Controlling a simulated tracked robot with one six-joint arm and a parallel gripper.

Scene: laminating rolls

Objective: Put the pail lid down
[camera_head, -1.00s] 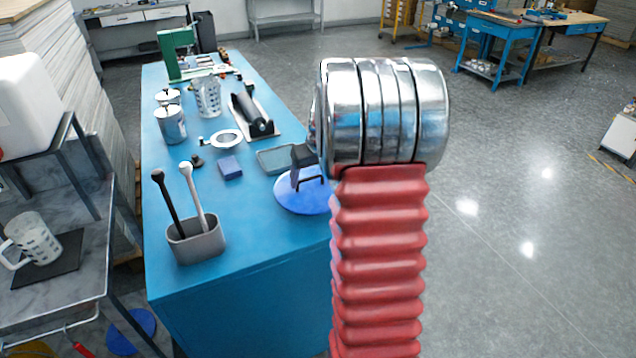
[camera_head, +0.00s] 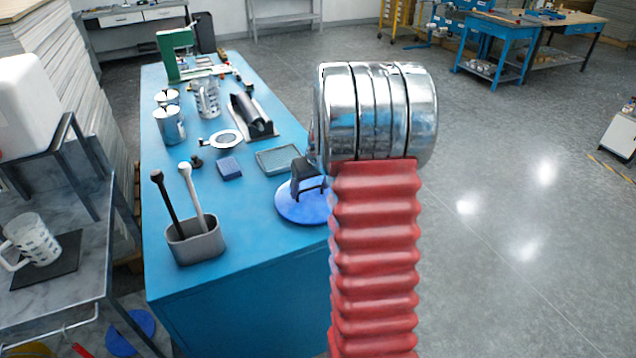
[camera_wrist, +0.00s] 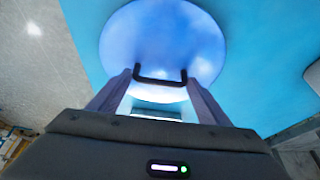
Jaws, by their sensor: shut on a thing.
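The pail lid is a round blue disc (camera_head: 300,208) with a dark bail-like handle on top. In the head view it is over the right edge area of the blue bench, partly hidden behind my red arm. In the wrist view the lid (camera_wrist: 160,40) lies flat below my gripper (camera_wrist: 160,80), and the dark handle (camera_wrist: 160,82) spans between the two fingers. My gripper (camera_head: 309,186) is shut on the handle. I cannot tell whether the lid touches the bench top or hangs just above it.
A black roller (camera_head: 250,115) and metal cans (camera_head: 169,124) are farther back. Bare bench lies between holder and lid.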

